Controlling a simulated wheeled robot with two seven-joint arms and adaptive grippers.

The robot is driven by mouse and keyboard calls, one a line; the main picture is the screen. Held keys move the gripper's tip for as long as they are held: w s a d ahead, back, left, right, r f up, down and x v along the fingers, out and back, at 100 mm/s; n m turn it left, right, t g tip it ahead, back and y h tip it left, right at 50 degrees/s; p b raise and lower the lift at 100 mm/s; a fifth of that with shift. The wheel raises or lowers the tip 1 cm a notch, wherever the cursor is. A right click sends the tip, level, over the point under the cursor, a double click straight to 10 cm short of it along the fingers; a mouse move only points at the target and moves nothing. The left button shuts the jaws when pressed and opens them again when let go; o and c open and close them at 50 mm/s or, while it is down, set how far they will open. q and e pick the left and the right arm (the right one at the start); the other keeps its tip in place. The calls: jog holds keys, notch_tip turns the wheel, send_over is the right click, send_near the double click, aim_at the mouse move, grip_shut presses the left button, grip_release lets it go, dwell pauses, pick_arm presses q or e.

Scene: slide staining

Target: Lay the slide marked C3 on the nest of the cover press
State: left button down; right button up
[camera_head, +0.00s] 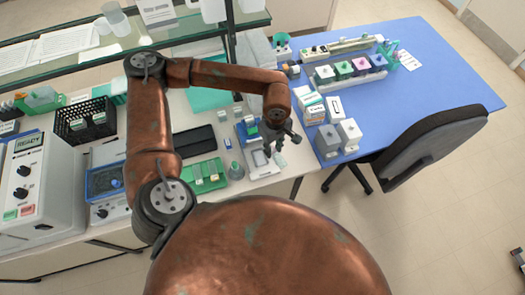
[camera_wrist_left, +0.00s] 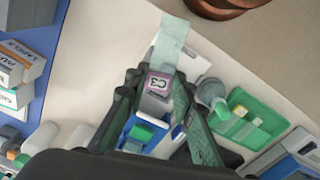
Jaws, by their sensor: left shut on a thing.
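My left gripper (camera_head: 280,140) is at the front edge of the pale bench, above a small white and blue device (camera_head: 262,160) with a green block, which looks like the cover press. In the left wrist view my left gripper (camera_wrist_left: 158,88) is shut on the slide marked C3 (camera_wrist_left: 171,42). Its pink label end lies between the fingers and its clear glass points away from them. The device (camera_wrist_left: 141,132) shows below and behind the slide. Whether the slide touches the nest cannot be told; the nest is partly hidden. My right gripper is not in view.
A green tray (camera_head: 194,187) with slides and a grey conical item (camera_head: 236,171) stand left of the device. A black rack (camera_head: 67,133) is farther left. White boxes (camera_head: 328,141) stand on the blue table (camera_head: 440,85) at right, beside a grey chair (camera_head: 420,150).

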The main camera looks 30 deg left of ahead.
pick_arm(q)
jog(key=n, duration=0.2)
jog(key=n+p, duration=0.1)
jog(key=n, duration=0.4)
jog(key=shift+s+a+n+p, duration=0.2)
jog(key=shift+s+n+p, duration=0.1)
jog(key=shift+p, duration=0.05)
jog(key=shift+a+f+n+p, duration=0.1)
jog(key=shift+n+p, duration=0.2)
jog(key=shift+n, duration=0.8)
jog(key=shift+s+f+n+p, duration=0.15)
jog(key=shift+n+p, duration=0.15)
jog(key=shift+n, duration=0.8)
jog(key=n+p, duration=0.1)
jog(key=n, duration=0.6)
jog(key=s+a+f+n+p, duration=0.1)
jog(key=n+p, duration=0.1)
jog(key=n, duration=0.5)
jog(key=s+a+n+p, duration=0.1)
jog(key=n, duration=0.6)
jog(key=shift+f+p, duration=0.15)
jog(key=shift+p, duration=0.2)
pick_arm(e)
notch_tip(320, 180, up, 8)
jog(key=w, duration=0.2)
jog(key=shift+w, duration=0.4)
